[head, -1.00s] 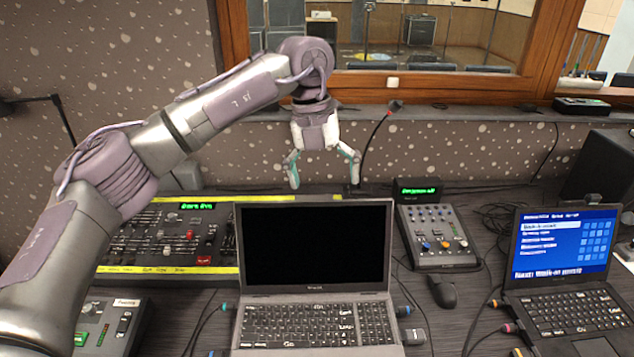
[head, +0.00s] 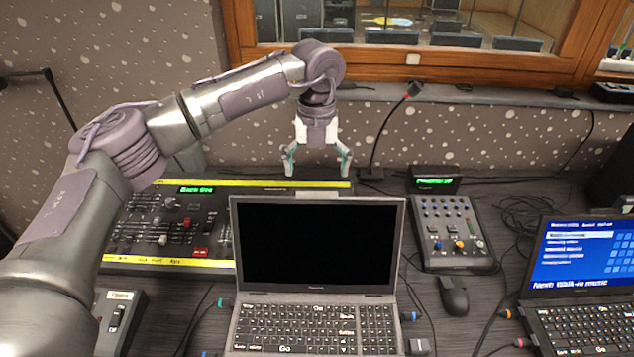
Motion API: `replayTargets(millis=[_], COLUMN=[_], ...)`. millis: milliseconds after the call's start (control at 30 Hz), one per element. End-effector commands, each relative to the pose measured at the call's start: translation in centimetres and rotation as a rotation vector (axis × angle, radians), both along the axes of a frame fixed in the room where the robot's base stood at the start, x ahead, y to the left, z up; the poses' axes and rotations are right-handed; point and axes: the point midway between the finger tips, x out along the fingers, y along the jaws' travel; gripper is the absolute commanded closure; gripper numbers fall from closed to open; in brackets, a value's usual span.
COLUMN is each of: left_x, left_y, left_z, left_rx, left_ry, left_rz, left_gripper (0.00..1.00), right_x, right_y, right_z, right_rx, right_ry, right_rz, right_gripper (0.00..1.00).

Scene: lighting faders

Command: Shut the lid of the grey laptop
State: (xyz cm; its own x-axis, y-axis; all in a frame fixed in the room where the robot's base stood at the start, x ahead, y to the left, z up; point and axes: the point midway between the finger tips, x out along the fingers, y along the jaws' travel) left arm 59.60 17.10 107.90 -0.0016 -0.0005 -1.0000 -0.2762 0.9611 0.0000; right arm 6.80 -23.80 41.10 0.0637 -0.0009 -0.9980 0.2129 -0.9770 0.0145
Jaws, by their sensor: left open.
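The grey laptop (head: 318,290) stands open on the desk in the middle of the head view. Its lid (head: 316,243) is upright with a black screen, and its keyboard faces me. My left gripper (head: 317,172) points down with its two fingers spread and nothing between them. In the picture it is just above the lid's top edge, apart from it and seemingly behind it. My right gripper does not show.
A fader console (head: 165,228) is left of and behind the laptop. A small mixer (head: 447,232), a mouse (head: 453,297) and a second laptop (head: 583,257) with a blue screen stand to the right. A gooseneck microphone (head: 387,132) rises behind. Cables lie around.

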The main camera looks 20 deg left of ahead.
Motion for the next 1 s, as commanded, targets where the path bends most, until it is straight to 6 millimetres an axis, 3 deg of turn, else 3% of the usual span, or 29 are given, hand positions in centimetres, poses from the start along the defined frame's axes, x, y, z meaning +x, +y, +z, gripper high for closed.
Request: replayTargets(millis=[100,300,667,1000], left_x=[-0.1,0.0,0.0,0.0], left_y=[0.1,0.1,0.0,0.0], left_z=[-2.1,-4.4,-5.1,-5.0], left_rx=[0.002,0.001,0.000,0.001], left_ry=[0.004,0.000,0.000,-0.001], left_rz=[0.001,0.001,0.001,0.000], left_gripper=[0.00,0.00,0.00,0.53], right_x=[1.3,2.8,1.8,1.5], right_y=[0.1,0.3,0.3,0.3], right_z=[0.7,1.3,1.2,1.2], right_rx=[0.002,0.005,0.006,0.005], right_ry=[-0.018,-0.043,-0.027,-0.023], right_rz=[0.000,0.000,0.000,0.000], right_gripper=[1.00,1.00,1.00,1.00])
